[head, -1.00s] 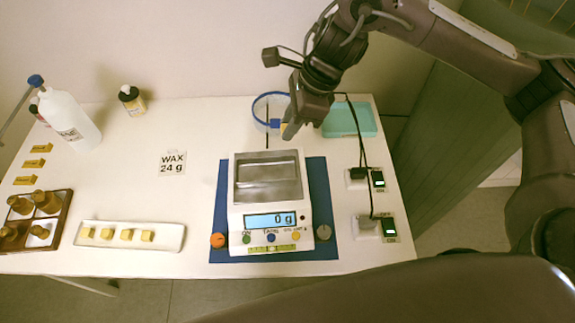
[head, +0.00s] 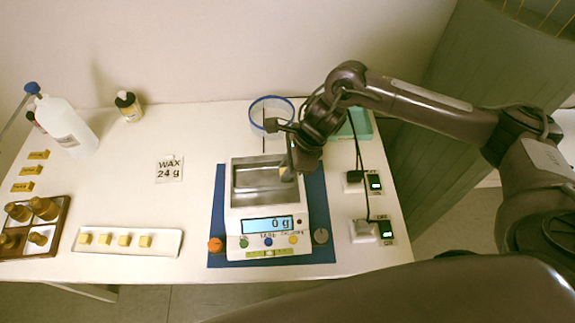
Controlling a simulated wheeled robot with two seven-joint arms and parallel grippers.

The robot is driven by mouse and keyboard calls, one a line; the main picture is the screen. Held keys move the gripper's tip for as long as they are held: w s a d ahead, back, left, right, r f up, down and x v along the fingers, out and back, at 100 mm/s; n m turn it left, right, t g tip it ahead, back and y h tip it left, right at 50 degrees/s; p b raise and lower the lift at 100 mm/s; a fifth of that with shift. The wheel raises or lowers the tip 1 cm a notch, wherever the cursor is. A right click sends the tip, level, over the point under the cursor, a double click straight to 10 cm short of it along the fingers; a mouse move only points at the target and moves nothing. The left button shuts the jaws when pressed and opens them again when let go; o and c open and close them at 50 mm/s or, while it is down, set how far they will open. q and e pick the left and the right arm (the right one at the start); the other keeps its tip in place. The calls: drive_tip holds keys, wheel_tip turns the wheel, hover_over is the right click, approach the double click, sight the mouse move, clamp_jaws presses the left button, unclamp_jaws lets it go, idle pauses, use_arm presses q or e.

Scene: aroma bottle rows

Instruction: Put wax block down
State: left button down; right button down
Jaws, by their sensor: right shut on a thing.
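My right gripper (head: 290,166) is shut on a small yellow wax block (head: 287,175), which is partly hidden by the fingers. It is over the right part of the scale's steel pan (head: 255,190). I cannot tell whether the block touches the pan. The white scale (head: 236,228) shows 0 g on its lit display. Several more wax blocks (head: 124,240) sit in a row on the white tray (head: 165,250) at the front left. My left gripper is not in view.
The scale stands on a blue mat (head: 222,180). Behind it are a blue-rimmed clear container (head: 257,118) and a teal tray (head: 360,125). Two switches with cables are at the right. A "WAX 24 g" card (head: 170,169) lies mid-table with clear room around it. Bottles stand at left.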

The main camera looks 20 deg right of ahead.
drive_tip(key=shift+f, duration=0.2)
drive_tip(key=c, duration=1.5)
unclamp_jaws()
drive_tip(key=shift+c, duration=0.2)
drive_tip(key=shift+r, duration=0.15)
